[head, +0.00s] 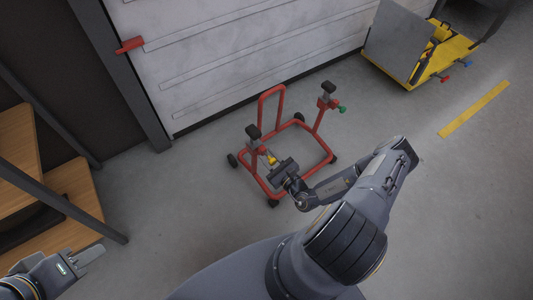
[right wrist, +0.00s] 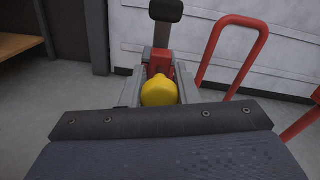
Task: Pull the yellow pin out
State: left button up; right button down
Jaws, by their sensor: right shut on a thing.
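The yellow pin (head: 271,159) sits at the left post of a red motorcycle lift stand (head: 316,138). In the right wrist view the yellow pin (right wrist: 160,91) shows as a rounded yellow knob in front of a red block (right wrist: 160,62) below a dark pad. My right gripper (head: 271,160) is at the pin, and its grey fingers (right wrist: 159,88) are on both sides of the knob, shut on it. The pin's shaft is hidden. My left gripper (head: 92,258) is at the lower left, far from the stand; its finger gap is not clear.
A green knob (head: 341,109) is on the stand's right post. A white panelled door (head: 230,50) stands behind. Wooden steps (head: 70,195) are at the left. A yellow cart (head: 440,60) is at the upper right. Grey floor right of the stand is clear.

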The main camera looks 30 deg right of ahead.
jog(key=shift+s+d+r, duration=0.1)
jog(key=shift+s, duration=0.5)
jog(key=c, duration=1.1)
grip_release()
jog(key=s+d+p, duration=0.1)
jog(key=s, duration=0.6)
jog(key=shift+s+p, duration=0.3)
jog(key=shift+s, duration=0.1)
